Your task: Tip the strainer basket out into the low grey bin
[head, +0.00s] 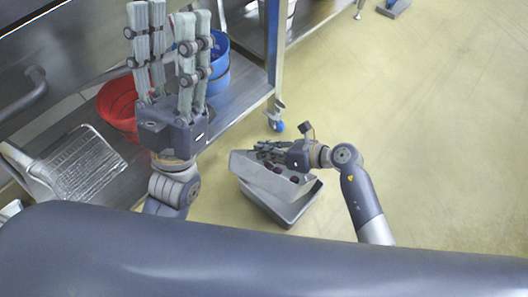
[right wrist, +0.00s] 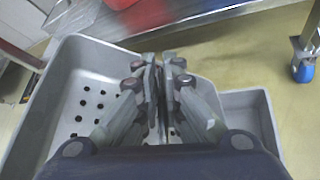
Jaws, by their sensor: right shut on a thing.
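The light grey strainer basket (head: 247,166) is held over the low grey bin (head: 290,212), which stands on the floor; it looks tilted against the bin. My right gripper (head: 262,150) is shut on the basket. In the right wrist view, the fingers of my right gripper (right wrist: 160,65) are close together at the basket (right wrist: 60,75). Dark round spots show inside it; I cannot tell holes from contents. A few dark reddish lumps show beside the gripper in the head view. The bin's inside is mostly hidden. My left gripper (head: 170,12) is raised, open and empty.
A metal shelf unit (head: 232,95) runs along the left, with a red bowl (head: 118,103), a blue container (head: 220,75) and a wire rack (head: 85,165). Its blue-wheeled caster (head: 278,126) stands near the bin. The yellowish floor (head: 430,130) to the right is clear.

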